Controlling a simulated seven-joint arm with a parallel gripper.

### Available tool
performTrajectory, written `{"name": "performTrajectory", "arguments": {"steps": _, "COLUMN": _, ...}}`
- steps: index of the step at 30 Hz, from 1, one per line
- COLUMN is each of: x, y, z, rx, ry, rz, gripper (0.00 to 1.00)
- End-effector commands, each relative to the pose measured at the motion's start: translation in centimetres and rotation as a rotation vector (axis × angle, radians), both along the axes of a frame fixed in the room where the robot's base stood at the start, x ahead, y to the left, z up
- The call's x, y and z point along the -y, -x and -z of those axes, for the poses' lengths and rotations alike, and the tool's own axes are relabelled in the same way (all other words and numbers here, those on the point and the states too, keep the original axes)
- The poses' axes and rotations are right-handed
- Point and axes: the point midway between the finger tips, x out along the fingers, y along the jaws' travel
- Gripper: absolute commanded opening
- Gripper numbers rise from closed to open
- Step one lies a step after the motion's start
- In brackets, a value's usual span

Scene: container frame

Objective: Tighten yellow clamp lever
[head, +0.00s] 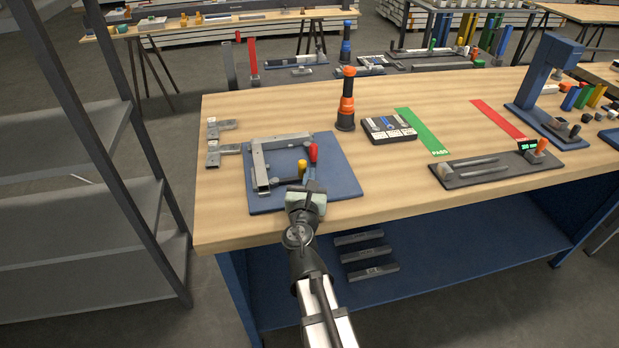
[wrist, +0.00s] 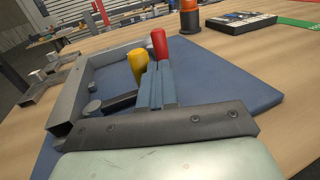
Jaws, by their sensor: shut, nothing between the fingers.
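The yellow clamp lever (head: 302,167) stands on the blue base plate (head: 340,170), inside the corner of the grey metal frame (head: 262,168). In the wrist view the yellow lever (wrist: 138,64) is upright with a slight tilt, left of a red lever (wrist: 159,44). The red lever also shows in the head view (head: 313,153). My gripper (head: 306,190) is at the front edge of the plate, on the near side of both levers. Its fingers (wrist: 157,88) are shut with nothing between them, close in front of the yellow lever. Contact cannot be told.
Grey brackets (head: 222,146) lie left of the plate. An orange and black tool (head: 346,100) stands behind it. A dark parts tray (head: 388,128), a green PASS strip (head: 421,130) and a red strip (head: 497,119) lie to the right. A shelf rack (head: 90,200) stands left of the bench.

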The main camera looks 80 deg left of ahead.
Motion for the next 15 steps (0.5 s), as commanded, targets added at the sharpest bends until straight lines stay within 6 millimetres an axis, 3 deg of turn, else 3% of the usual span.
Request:
{"name": "performTrajectory", "arguments": {"steps": 8, "x": 0.2, "y": 0.1, "z": 0.0, "rx": 0.000, "ry": 0.000, "rz": 0.000, "gripper": 0.00}}
{"name": "performTrajectory", "arguments": {"steps": 15, "x": 2.2, "y": 0.7, "z": 0.0, "rx": 0.000, "ry": 0.000, "rz": -0.001, "gripper": 0.00}}
